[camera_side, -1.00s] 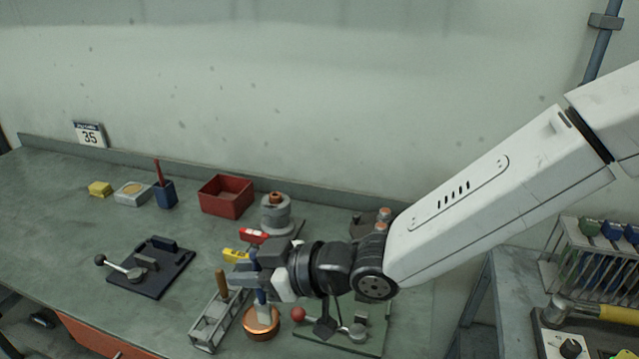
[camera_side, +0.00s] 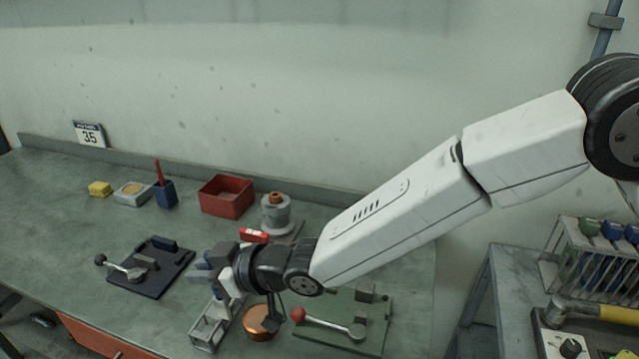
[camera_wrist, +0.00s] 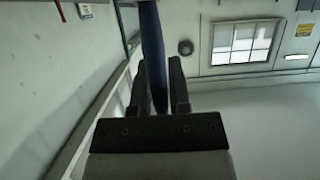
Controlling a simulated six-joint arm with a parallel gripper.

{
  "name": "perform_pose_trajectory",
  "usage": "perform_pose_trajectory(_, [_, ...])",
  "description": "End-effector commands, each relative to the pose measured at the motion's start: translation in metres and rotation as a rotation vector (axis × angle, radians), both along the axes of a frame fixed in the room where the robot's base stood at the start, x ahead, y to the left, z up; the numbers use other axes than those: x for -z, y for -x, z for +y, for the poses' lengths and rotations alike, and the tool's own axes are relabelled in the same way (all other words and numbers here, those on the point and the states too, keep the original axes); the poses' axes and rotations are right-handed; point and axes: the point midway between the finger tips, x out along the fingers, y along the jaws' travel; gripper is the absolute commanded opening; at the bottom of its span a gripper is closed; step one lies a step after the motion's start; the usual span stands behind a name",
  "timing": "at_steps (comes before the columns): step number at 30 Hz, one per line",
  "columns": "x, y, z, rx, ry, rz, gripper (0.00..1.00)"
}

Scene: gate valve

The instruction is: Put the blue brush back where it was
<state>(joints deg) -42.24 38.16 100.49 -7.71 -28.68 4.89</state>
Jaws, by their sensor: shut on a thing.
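In the wrist view my gripper (camera_wrist: 160,85) is shut on the blue brush (camera_wrist: 153,45). Its blue handle runs up between the two dark fingers; its lower end is not visible there. In the side view my gripper (camera_side: 205,268) is above the grey metal rack (camera_side: 208,328), at the left of the copper pot (camera_side: 260,322). The brush is mostly hidden by the gripper there, and I cannot tell whether it touches the rack. The upper part of the rack is also covered by the gripper.
A green plate with a red-knobbed lever (camera_side: 325,322) lies to the right. A black lever fixture (camera_side: 150,268) stands to the left. Behind are a red bin (camera_side: 227,196), a blue cup (camera_side: 166,194), a grey cylinder (camera_side: 276,215) and a red block (camera_side: 254,236).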

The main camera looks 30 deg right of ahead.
Motion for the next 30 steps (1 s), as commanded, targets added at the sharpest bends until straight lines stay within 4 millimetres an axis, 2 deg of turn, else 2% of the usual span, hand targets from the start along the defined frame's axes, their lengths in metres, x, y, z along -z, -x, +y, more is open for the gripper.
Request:
perform_pose_trajectory(16, [0.051,-0.037,0.027,0.001,0.000,0.001,0.00])
perform_pose_trajectory(30, [0.060,-0.043,0.032,0.000,0.000,0.001,0.00])
